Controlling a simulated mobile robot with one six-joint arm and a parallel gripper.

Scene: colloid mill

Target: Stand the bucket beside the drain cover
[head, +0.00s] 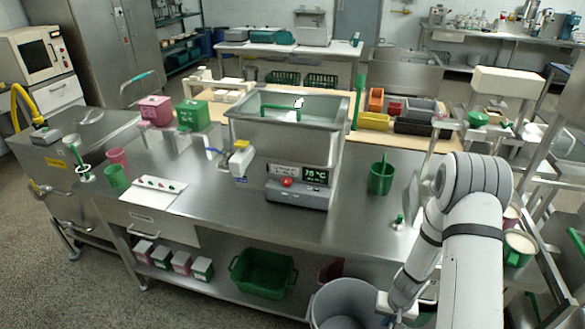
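A large grey bucket (345,306) shows at the bottom edge of the head view, in front of the steel table. Its rim and inside are visible, and its lower part is cut off by the frame. My gripper (386,304) is at the bucket's right rim, at the end of my arm reaching down from the right. The fingers are too small and partly hidden, so I cannot tell whether they are closed on the rim. I cannot make out a drain cover in this view.
The steel table (240,220) stands just behind the bucket, with a heated tank (290,140) and a green jug (381,178) on it. A green crate (263,273) sits on its lower shelf. Racks stand close on the right. Open floor (70,280) lies at left.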

